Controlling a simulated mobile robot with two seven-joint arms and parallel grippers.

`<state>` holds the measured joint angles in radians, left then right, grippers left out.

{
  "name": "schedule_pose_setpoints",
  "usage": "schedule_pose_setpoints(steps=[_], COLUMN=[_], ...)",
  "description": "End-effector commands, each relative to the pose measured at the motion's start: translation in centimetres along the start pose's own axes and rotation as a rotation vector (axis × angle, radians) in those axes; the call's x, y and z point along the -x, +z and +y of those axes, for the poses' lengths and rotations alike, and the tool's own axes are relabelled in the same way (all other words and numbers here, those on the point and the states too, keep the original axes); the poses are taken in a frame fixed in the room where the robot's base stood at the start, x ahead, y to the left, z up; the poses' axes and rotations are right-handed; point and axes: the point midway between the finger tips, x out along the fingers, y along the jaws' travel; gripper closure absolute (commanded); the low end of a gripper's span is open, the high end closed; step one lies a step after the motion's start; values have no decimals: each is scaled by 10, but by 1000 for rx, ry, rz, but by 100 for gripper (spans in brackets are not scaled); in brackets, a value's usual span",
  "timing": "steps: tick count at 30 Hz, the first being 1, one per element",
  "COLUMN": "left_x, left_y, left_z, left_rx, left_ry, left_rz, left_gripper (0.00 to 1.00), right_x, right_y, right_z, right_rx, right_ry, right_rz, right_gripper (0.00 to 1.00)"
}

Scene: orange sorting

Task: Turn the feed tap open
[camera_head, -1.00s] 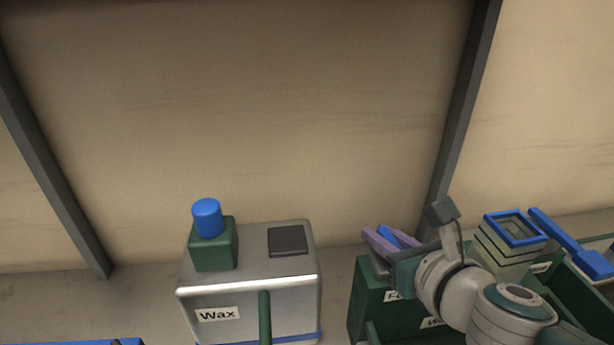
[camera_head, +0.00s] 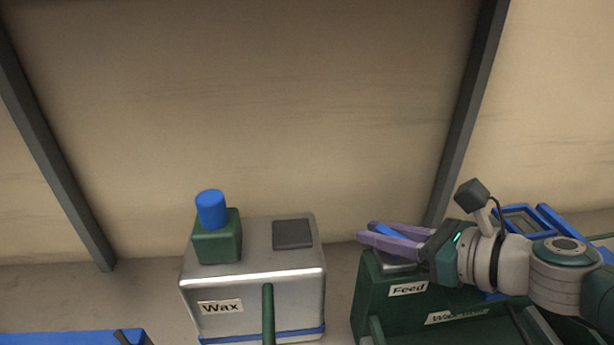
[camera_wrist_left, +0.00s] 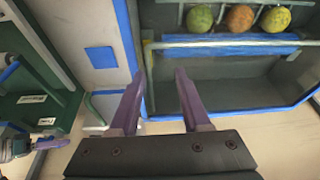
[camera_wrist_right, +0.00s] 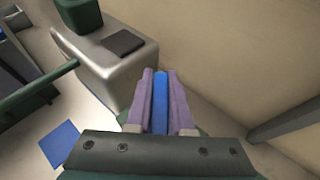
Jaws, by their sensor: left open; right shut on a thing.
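The feed tap shows as a blue handle (camera_head: 391,232) above the green box with the "Feed" label (camera_head: 372,293). My right gripper (camera_head: 368,232) is shut on this handle, with its purple fingers on both sides. In the right wrist view the blue handle (camera_wrist_right: 160,103) lies lengthwise between the fingers (camera_wrist_right: 161,73). The tap's base is hidden by the gripper. My left gripper (camera_wrist_left: 160,74) is open and empty in the left wrist view, in front of a grey trough with a blue edge. It does not show clearly in the head view.
A metal "Wax" box (camera_head: 250,285) stands left of the feed box, with a green block and blue cylinder (camera_head: 211,209) on top. A wall closes off the back.

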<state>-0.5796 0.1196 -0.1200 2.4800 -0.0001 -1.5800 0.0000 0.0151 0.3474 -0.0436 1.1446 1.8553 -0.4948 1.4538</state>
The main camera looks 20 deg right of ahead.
Motion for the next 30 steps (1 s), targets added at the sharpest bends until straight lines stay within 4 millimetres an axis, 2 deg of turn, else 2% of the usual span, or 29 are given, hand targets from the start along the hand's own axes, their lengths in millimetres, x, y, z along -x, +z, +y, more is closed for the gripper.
schedule_pose_setpoints(steps=[9, 10, 18, 26, 30], left_x=[0, 0, 0, 2, 15], left_y=[0, 0, 0, -1, -5], left_z=[0, 0, 0, 0, -1], left_rx=[0, 0, 0, 0, 0], left_ry=[0, 0, 0, 0, 0], left_rz=[0, 0, 0, 0, 0], left_gripper=[53, 53, 53, 53, 53], right_x=[0, 0, 0, 1, 8], right_y=[0, 0, 0, 3, 20], right_z=[0, 0, 0, 0, 0], right_rx=[0, 0, 0, 1, 3], right_ry=[0, 0, 0, 0, 1], right_rz=[0, 0, 0, 0, -1], right_gripper=[100, 78, 50, 50, 50])
